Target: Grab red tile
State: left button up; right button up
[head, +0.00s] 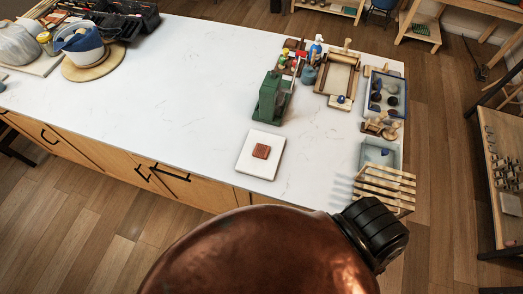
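A small red-brown square tile (261,151) lies flat on a white square slab (250,167). The slab lies near the front edge of the white table (180,95), right of the middle of the view. Neither of my grippers is in the head view, so where they are relative to the tile does not show.
A green device (270,98) stands behind the slab. Wooden frames and trays (385,95) crowd the table's right end, with wooden slats (385,185) at the corner. A large copper vessel (262,255) with a black part fills the lower foreground. The table's middle is clear.

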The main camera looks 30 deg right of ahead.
aim_at(260, 151)
jog(key=z, duration=0.5)
jog(key=k, duration=1.5)
